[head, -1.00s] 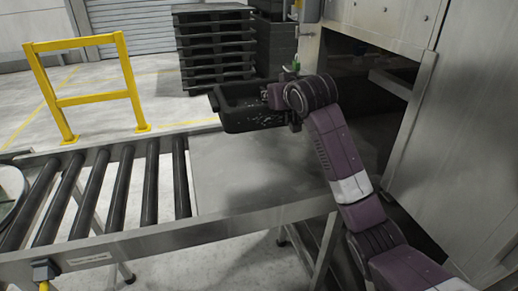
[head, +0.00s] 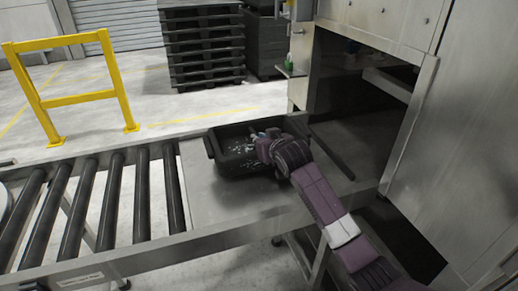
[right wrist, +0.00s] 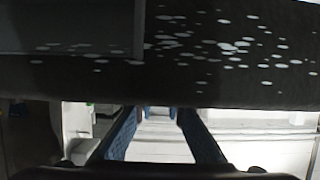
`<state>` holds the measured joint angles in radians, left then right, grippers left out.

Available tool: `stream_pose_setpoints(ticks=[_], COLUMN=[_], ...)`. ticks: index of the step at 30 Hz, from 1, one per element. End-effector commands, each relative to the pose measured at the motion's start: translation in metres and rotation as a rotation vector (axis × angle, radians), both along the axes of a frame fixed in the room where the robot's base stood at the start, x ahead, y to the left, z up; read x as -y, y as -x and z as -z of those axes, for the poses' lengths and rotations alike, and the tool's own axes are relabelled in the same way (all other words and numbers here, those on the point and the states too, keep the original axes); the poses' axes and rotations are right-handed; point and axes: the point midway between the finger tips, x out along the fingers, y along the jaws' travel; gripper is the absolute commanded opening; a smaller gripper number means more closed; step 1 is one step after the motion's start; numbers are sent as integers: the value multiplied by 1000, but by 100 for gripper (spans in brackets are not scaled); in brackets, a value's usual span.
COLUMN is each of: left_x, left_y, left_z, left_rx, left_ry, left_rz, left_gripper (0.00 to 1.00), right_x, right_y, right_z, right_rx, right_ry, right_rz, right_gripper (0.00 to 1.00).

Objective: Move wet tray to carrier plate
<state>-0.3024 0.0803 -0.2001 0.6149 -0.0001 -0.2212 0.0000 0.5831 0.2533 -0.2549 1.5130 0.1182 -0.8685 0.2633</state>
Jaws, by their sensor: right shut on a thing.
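A black tray (head: 232,163) with pale water drops is over the flat grey metal plate (head: 205,198) at the end of the rollers. I cannot tell whether it rests on the plate or hangs just above it. My right gripper (head: 262,146) is shut on the tray's right side; its fingertips are partly hidden by the arm. In the right wrist view the tray's dark, drop-covered surface (right wrist: 225,70) spans the top, with the gripper fingers (right wrist: 160,115) below it. I cannot tell which surface is the carrier plate. My left gripper is not in view.
Black rollers (head: 105,205) run to the left of the metal plate. The dark washer opening (head: 360,100) is at the right, with a steel frame edge (head: 410,125). A yellow barrier (head: 75,98) and stacked black pallets (head: 203,45) stand behind on open floor.

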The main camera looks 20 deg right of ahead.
Motion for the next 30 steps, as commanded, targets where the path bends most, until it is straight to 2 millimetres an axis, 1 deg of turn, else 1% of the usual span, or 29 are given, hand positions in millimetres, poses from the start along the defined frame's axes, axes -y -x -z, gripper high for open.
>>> stream_pose_setpoints(ticks=[1, 3, 5, 7, 10, 13, 18, 19, 23, 30], left_x=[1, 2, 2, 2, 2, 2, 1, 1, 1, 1], left_y=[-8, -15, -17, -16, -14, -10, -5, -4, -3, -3], left_z=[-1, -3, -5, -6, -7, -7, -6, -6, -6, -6], left_rx=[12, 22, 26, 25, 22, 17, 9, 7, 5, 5], left_ry=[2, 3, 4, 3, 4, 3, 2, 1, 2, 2], left_rz=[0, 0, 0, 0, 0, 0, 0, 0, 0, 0], left_gripper=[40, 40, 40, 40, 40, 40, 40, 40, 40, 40], right_x=[0, 0, 0, 0, -1, -1, -1, -1, -1, 0], right_y=[0, 0, 0, 0, 0, 0, 0, 0, 0, 0], right_z=[2, 8, 17, 29, 41, 46, 46, 48, 47, 47], right_rx=[2, 1, -1, -2, 1, 2, 2, -1, -1, 0], right_ry=[0, 0, 0, 1, 0, -1, 0, 0, 0, 0], right_rz=[-1, -1, -1, 0, -1, -2, -1, -1, -1, -1], right_gripper=[0, 0, 0, 0, 0, 0, 0, 13, 28, 29])
